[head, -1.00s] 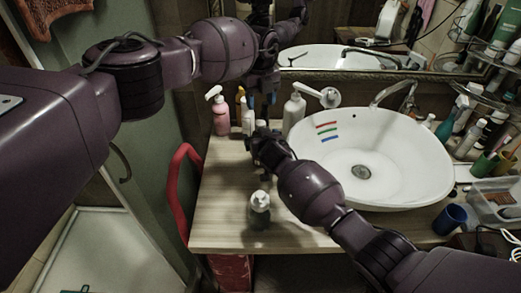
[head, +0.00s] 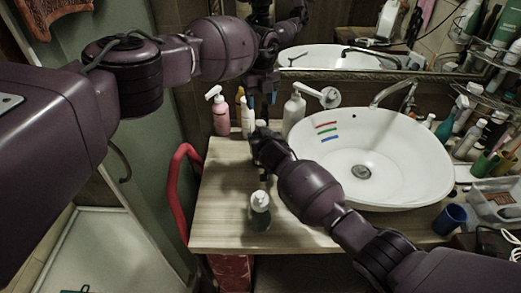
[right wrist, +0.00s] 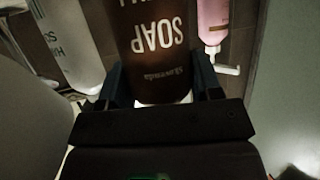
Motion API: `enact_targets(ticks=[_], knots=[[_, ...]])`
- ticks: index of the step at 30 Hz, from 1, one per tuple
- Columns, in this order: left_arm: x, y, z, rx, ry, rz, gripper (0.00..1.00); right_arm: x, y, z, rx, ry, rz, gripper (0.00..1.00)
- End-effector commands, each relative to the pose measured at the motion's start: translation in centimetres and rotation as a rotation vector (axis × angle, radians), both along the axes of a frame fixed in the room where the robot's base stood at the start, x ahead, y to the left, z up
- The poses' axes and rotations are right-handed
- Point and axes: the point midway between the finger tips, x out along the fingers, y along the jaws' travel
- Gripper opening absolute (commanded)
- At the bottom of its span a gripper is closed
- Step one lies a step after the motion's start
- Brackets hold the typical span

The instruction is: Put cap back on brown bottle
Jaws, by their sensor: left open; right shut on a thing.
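A brown bottle (right wrist: 155,50) with white SOAP lettering fills the middle of the right wrist view, upside down in the picture, between the two fingers. My right gripper (right wrist: 155,88) is shut on it. In the head view my right gripper (head: 262,140) is over the back of the counter, left of the basin, and mostly hides the bottle. My left gripper (head: 262,98) is open, pointing down just above and behind the right one, in front of the mirror. I cannot make out a loose cap in either view.
A wooden counter (head: 220,220) has a free left side. A small dark pump bottle (head: 260,212) stands near the front. A pink bottle (head: 220,117) and a white pump bottle (head: 293,112) stand at the back. A white basin (head: 400,180) is at right, a red rail (head: 172,190) at left.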

Motion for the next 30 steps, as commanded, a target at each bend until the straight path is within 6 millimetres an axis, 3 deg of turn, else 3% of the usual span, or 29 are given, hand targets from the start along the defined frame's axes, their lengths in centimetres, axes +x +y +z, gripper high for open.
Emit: enact_targets(ticks=[8, 18, 30], knots=[[0.0, 0.0, -0.7, 0.0, 0.002, 0.0, 0.54, 0.0, 0.0, 0.0, -0.001, 0.001, -0.001, 0.0], [-0.1, 0.0, -5.5, 0.0, 0.002, 0.002, 0.54, 0.0, 0.0, 0.0, 0.0, 0.0, 0.0, 0.0], [0.0, -0.1, -7.6, -0.001, 0.001, 0.001, 0.54, 0.0, 0.0, 0.0, -0.001, 0.001, -0.001, 0.0]])
